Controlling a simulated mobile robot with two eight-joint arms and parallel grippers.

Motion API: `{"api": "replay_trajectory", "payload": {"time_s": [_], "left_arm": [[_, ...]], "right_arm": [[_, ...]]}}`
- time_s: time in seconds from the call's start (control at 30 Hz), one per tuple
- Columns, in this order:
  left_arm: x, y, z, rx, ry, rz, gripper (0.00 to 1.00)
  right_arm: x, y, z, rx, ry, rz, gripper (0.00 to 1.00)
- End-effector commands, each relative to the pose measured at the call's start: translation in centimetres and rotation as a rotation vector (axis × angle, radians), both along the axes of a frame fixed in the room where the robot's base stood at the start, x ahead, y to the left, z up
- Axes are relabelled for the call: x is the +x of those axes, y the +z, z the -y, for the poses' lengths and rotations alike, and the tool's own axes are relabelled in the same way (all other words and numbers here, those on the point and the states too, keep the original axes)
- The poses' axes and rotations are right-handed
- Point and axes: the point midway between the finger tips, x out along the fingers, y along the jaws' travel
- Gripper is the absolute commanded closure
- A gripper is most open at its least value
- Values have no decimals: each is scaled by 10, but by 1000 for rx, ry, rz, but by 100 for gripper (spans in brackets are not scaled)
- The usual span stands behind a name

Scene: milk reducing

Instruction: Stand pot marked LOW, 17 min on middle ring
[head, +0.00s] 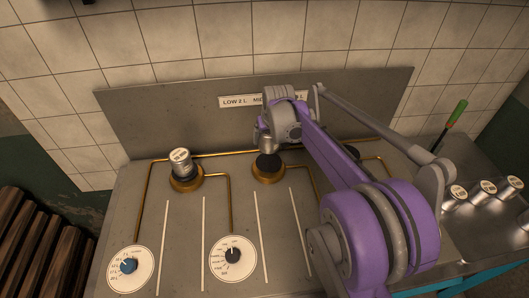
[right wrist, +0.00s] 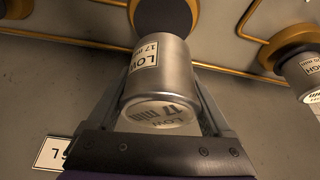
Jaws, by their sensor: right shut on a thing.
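The pot marked LOW, 17 min (right wrist: 168,72) is a silver metal cylinder with a white label on its side and lid. My right gripper (right wrist: 163,80) is shut on it, one finger on each side. The middle ring (head: 268,178) is a brass ring with a black plate; it also shows at the top of the right wrist view (right wrist: 165,14). My right gripper (head: 267,142) is just above and behind this ring in the head view, where the pot is mostly hidden. I cannot tell whether the pot touches the plate. My left gripper is out of view.
Another labelled pot (head: 181,162) stands on the left ring (head: 186,184). The right ring is mostly hidden by my arm. Dials (head: 233,257) sit at the front. More small pots (head: 485,190) and a green-handled tool (head: 457,113) are on the right-hand surface. A backboard (head: 160,115) stands behind.

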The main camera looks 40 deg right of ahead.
Motion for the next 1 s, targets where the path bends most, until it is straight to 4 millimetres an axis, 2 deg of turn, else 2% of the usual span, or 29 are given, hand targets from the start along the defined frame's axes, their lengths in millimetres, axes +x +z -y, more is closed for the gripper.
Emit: {"api": "replay_trajectory", "payload": {"time_s": [0.1, 0.27, 0.5, 0.9, 0.93, 1.0], "left_arm": [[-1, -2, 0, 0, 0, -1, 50], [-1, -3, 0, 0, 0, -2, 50], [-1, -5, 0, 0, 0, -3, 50], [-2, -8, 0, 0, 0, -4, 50], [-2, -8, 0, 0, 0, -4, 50], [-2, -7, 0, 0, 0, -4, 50]], "right_arm": [[0, -21, 0, 0, 0, 0, 88], [0, -35, 0, 0, 0, 0, 88], [0, -66, 0, 0, 0, 1, 88], [0, -72, 0, 0, 0, 0, 88], [0, -72, 0, 0, 0, 0, 12], [0, -72, 0, 0, 0, 0, 0]]}}
